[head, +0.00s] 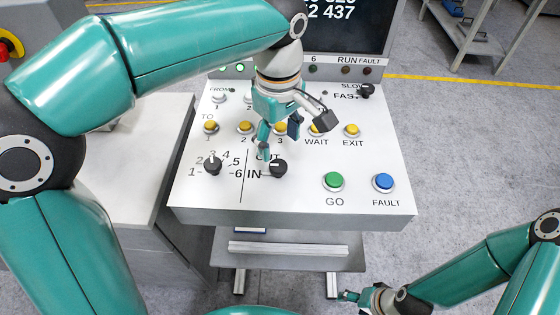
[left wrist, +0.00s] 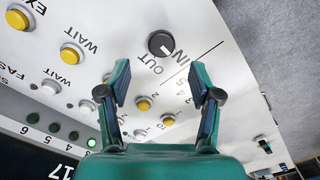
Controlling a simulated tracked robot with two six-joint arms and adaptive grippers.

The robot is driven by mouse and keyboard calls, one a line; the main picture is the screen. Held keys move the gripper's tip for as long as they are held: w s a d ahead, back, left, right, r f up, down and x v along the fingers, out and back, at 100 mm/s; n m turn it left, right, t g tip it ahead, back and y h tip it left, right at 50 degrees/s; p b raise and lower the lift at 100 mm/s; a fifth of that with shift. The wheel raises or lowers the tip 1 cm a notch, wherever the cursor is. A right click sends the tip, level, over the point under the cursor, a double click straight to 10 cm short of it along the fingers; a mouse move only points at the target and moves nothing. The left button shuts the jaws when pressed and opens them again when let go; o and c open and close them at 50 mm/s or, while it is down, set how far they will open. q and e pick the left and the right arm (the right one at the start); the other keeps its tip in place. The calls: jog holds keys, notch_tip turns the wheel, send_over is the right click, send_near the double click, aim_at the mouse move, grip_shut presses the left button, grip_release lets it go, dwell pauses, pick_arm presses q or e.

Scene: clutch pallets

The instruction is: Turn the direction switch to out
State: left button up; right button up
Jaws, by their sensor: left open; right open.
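The direction switch (head: 279,168) is a black knob with a white mark, on the white sloped panel between the words OUT and IN. In the left wrist view the switch (left wrist: 160,43) has its white mark turned toward IN. My left gripper (head: 279,140) is open and empty above the panel, just behind the switch in the head view. In the left wrist view its fingers (left wrist: 161,75) are spread, with the switch beyond their tips and not touched. My right gripper (head: 350,300) is open at the bottom of the head view, away from the panel.
A similar numbered knob (head: 212,165) is left of the switch. Green GO (head: 333,181) and blue FAULT (head: 384,182) buttons are to its right. Yellow buttons (head: 352,130) form a row behind it, partly hidden by my left gripper. A speed knob (head: 367,90) is at the back right.

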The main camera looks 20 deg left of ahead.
aim_at(279, 165)
pick_arm(q)
notch_tip(279, 165, down, 7)
jog(key=shift+s+r, duration=0.1)
dwell(0.3)
jog(key=c, duration=1.1)
jog(key=shift+c, duration=0.2)
jog(key=shift+m, duration=0.4)
jog(key=m, duration=0.5)
jog(key=shift+r+m+p, duration=0.1)
jog(key=shift+m+p, duration=0.2)
jog(key=shift+p, duration=0.05)
jog(key=m, duration=0.5)
jog(key=shift+m+p, duration=0.3)
jog(key=shift+p, duration=0.05)
